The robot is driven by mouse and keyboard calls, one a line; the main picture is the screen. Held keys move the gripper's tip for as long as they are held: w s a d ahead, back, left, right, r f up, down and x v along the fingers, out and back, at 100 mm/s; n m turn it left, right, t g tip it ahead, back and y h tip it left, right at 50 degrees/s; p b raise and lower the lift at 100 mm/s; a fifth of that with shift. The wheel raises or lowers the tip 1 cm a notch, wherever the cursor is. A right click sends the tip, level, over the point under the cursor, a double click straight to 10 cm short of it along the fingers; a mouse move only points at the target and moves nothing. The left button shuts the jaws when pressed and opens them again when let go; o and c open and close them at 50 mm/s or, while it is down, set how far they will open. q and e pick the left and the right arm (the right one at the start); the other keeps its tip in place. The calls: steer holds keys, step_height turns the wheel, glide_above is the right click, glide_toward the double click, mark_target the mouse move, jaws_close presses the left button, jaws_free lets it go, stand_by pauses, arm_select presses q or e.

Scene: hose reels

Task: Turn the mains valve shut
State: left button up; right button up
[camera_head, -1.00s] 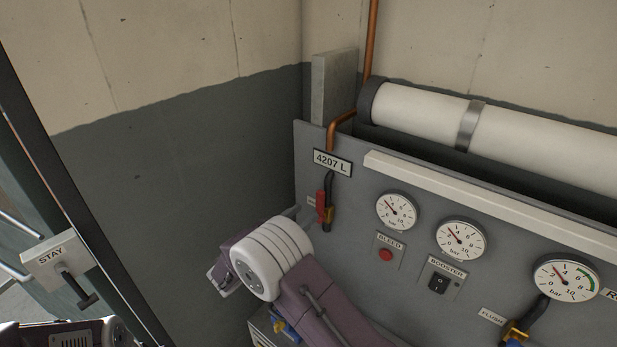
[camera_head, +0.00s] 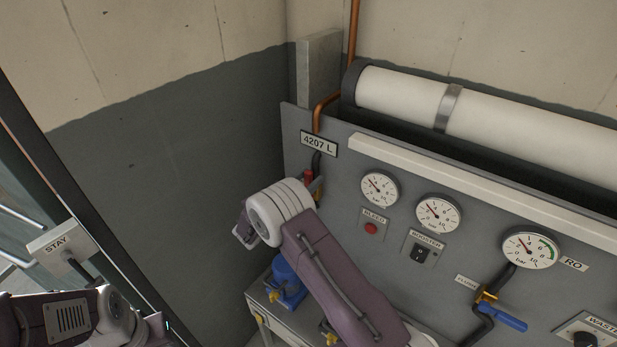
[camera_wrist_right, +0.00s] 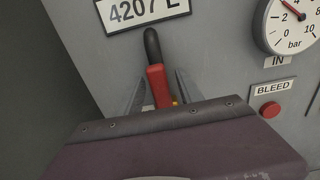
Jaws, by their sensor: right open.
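The mains valve has a red lever (camera_head: 308,178) below the "4207 L" plate, at the left end of the grey panel. My right arm partly hides it in the head view. In the right wrist view the red lever (camera_wrist_right: 157,86) stands between the two grey fingers of my right gripper (camera_wrist_right: 161,90), under a black hose end. The fingers are open, one on each side of the lever. I cannot tell whether either touches it. My right wrist covers the lower part of the valve. My left gripper is not in view; only part of my left arm shows at lower left.
A red bleed button (camera_head: 371,228), a booster switch (camera_head: 419,254) and several gauges sit right of the valve. A blue-handled flush valve (camera_head: 503,316) is lower right. A blue device (camera_head: 287,283) stands below my right arm.

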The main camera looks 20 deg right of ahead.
jaws_close()
stand_by(1.3)
